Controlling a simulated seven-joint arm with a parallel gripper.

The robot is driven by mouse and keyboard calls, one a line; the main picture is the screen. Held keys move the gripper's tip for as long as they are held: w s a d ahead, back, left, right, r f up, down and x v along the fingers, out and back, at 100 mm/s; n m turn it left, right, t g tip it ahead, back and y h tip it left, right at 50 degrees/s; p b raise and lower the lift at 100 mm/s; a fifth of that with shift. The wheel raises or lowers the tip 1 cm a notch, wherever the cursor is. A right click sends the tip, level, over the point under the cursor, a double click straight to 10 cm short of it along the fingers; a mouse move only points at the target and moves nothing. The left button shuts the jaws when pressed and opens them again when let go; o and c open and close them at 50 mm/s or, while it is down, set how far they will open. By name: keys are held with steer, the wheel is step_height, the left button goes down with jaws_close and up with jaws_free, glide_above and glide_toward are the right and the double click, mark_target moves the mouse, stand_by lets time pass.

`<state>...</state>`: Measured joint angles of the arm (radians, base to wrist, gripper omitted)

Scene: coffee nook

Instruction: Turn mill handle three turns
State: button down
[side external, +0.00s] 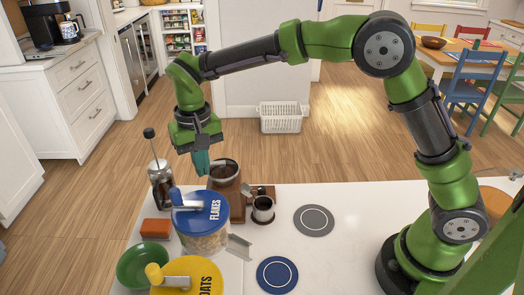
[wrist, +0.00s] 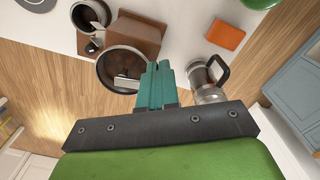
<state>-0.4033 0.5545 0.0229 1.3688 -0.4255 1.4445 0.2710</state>
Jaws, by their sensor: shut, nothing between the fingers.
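The mill (side external: 226,186) is a brown wooden box with a dark round bowl on top, near the far edge of the white counter. In the wrist view its bowl (wrist: 113,58) lies just left of my fingers. A grey metal bar (wrist: 127,82) shows in the bowl; it may be part of the handle, but my fingers cover that side and I cannot make out a handle knob. My gripper (side external: 201,165) is shut and empty, its teal fingers pointing down beside the bowl's left rim. I cannot tell whether they touch it.
A French press (side external: 161,186) stands close left of the mill. A blue-lidded flakes jar (side external: 203,237), an orange block (side external: 156,228), a green bowl (side external: 144,266) and a yellow-lidded jar (side external: 190,276) stand nearer. A metal cup (side external: 263,213) is right of the mill.

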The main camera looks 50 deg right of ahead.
steer(key=shift+w, duration=0.1)
steer(key=shift+s+r, duration=0.1)
steer(key=shift+s, duration=0.15)
step_height(320, 180, up, 7)
stand_by(0.9)
steer(key=s+d+r+m+t+y, duration=0.1)
steer(key=s+d+t, duration=0.6)
steer(key=s+d, duration=0.9)
steer(key=s+r+y, duration=0.1)
steer(key=s, duration=0.3)
steer(key=shift+s+d, duration=0.3)
